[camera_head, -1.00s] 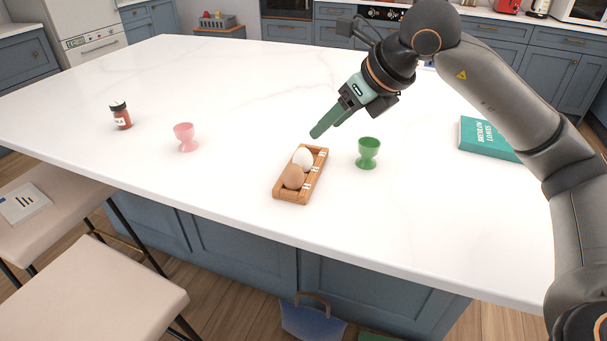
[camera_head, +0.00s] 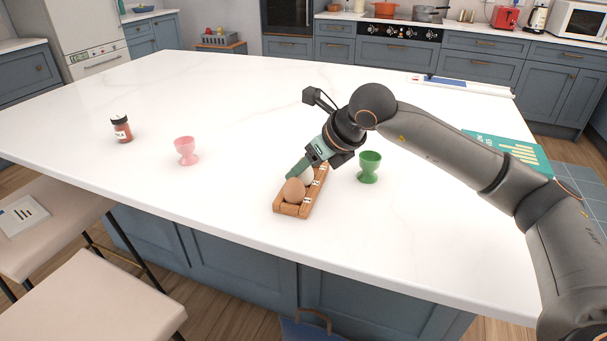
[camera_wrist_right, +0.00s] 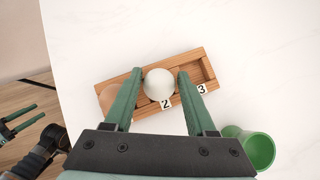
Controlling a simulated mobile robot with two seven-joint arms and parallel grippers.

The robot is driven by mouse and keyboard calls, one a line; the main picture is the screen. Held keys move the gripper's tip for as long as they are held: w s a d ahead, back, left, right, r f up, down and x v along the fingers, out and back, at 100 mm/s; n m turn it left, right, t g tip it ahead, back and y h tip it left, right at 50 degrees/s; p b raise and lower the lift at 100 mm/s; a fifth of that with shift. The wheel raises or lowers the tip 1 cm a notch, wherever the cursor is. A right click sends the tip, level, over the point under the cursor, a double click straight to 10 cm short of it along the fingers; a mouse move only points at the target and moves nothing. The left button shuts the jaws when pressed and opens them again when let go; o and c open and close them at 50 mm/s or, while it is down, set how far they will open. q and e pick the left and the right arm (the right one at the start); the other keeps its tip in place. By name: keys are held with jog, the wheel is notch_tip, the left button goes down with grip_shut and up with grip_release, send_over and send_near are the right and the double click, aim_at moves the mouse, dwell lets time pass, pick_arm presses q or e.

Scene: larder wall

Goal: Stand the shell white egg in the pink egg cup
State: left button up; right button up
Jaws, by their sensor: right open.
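The shell white egg (camera_head: 307,176) lies in the middle slot, marked 2, of a wooden egg rack (camera_head: 292,211). In the right wrist view the egg (camera_wrist_right: 159,84) sits between the fingers of my right gripper (camera_wrist_right: 160,74). That gripper (camera_head: 293,173) is open, its fingers down at the rack, one on each side of the egg; I cannot tell whether they touch it. The pink egg cup (camera_head: 186,151) stands upright and empty, left of the rack. Part of my left gripper (camera_wrist_right: 20,118) shows small at the left edge of the wrist view.
A brown egg (camera_head: 293,190) lies in the rack's near slot; the slot marked 3 is empty. A green egg cup (camera_head: 370,167) stands close to the right. A red jar (camera_head: 122,129) stands left of the pink cup. The counter between rack and pink cup is clear.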

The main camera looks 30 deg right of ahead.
jog(key=shift+w+a+f, duration=0.1)
jog(key=shift+w+f, duration=0.1)
jog(key=shift+f, duration=0.05)
jog(key=shift+c, duration=0.3)
jog(key=c, duration=0.5)
jog(key=shift+c, duration=0.2)
jog(key=shift+r, duration=0.15)
